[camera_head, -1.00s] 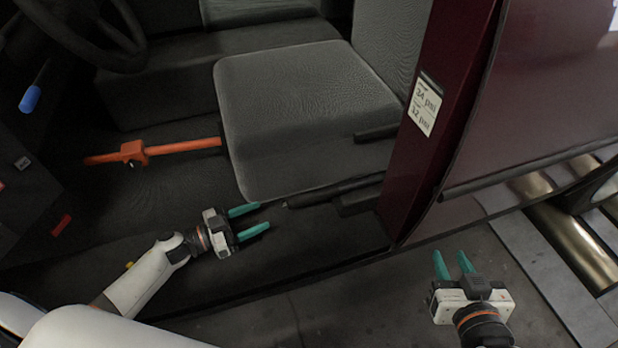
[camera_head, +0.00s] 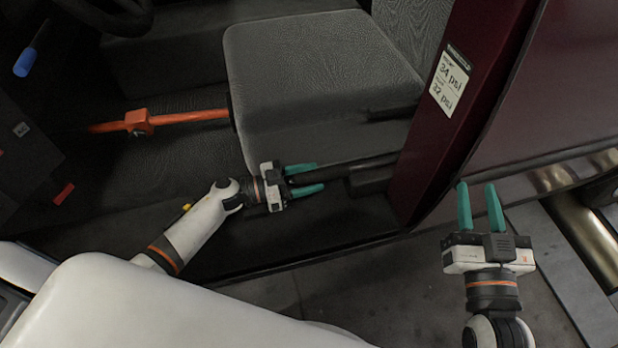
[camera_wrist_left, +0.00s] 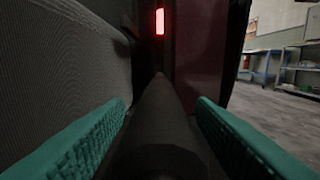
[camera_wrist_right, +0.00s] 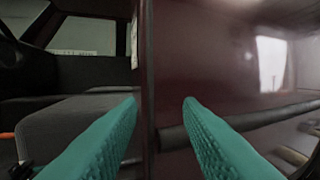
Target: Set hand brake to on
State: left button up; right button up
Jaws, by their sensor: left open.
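The hand brake (camera_head: 362,164) is a dark lever lying low along the near side of the grey seat, with its back end in a black base. My left gripper (camera_head: 319,176) is open at the lever's front end. In the left wrist view the dark lever (camera_wrist_left: 165,118) runs away from me between the two green fingers, and I see gaps on both sides of it. My right gripper (camera_head: 477,187) is open and empty outside the car, in front of the dark red body. The right wrist view shows nothing between its fingers.
The grey seat (camera_head: 315,75) stands directly behind the lever. The dark red door pillar (camera_head: 455,120) with a white pressure label rises to the right of it. An orange bar (camera_head: 185,117) runs left from the seat.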

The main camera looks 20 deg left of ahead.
pick_arm(q)
jog(key=shift+w+d, duration=0.1)
jog(key=shift+d, duration=0.05)
grip_shut()
